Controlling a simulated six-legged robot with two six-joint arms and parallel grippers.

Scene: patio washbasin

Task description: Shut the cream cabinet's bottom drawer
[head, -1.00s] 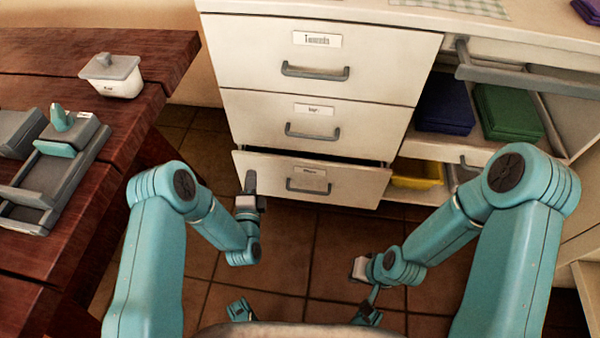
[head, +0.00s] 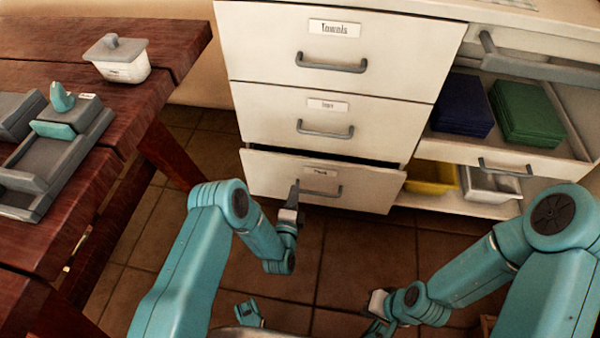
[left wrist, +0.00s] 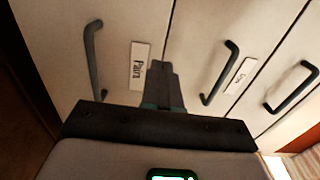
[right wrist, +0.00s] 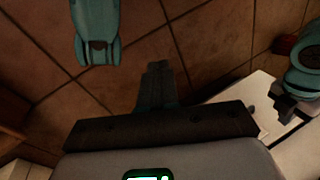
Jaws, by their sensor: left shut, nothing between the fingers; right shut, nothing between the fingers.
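The cream cabinet's bottom drawer (head: 260,177) stands slightly out, with a dark gap along its top edge. Its front carries a grey bar handle (head: 331,194) and a white label. My left gripper (head: 294,189) is shut and empty, pointing at the drawer front just left of the handle. In the left wrist view its shut fingers (left wrist: 162,75) are in front of the drawer fronts, beside the bottom drawer's label (left wrist: 139,66); I cannot tell whether they touch. My right gripper (head: 377,302) is low over the floor. Its fingers (right wrist: 156,75) are shut and empty in the right wrist view.
The middle drawer (head: 270,118) and top drawer (head: 260,45) look closed. A dark red wooden table (head: 150,110) stands left. Tiled floor lies clear before the drawers.

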